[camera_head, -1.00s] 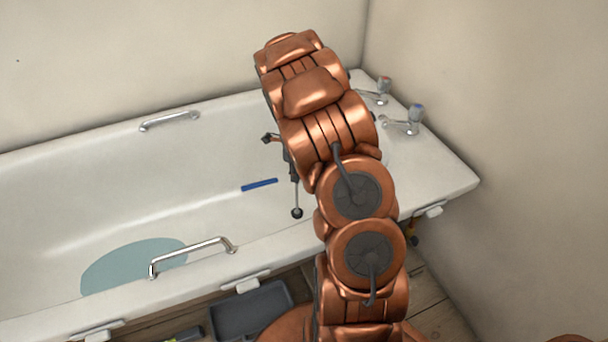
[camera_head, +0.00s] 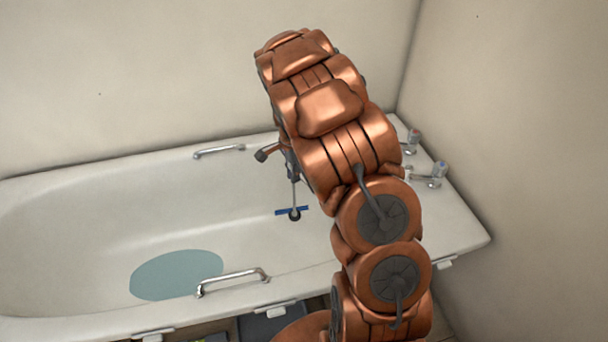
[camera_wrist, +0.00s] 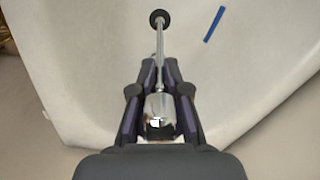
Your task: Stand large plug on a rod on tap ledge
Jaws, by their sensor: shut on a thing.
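The large plug on a rod (camera_head: 294,215) hangs from my gripper (camera_head: 289,165) over the inside of the bath, its dark round end lowest. In the wrist view the plug's dark disc (camera_wrist: 158,17) is at the top, with a thin rod running down to a chrome part between the fingers. My gripper (camera_wrist: 159,75) is shut on it. The tap ledge (camera_head: 455,225) is the flat white end of the bath at right, partly behind my arm. Two chrome taps, one red-topped (camera_head: 411,141) and one blue-topped (camera_head: 437,174), stand on it.
A blue strip (camera_head: 281,212) lies in the bath behind the plug. Chrome grab rails stand on the far rim (camera_head: 219,151) and near rim (camera_head: 232,278). A blue-grey oval patch (camera_head: 175,276) is on the bath floor. Walls close in behind and right.

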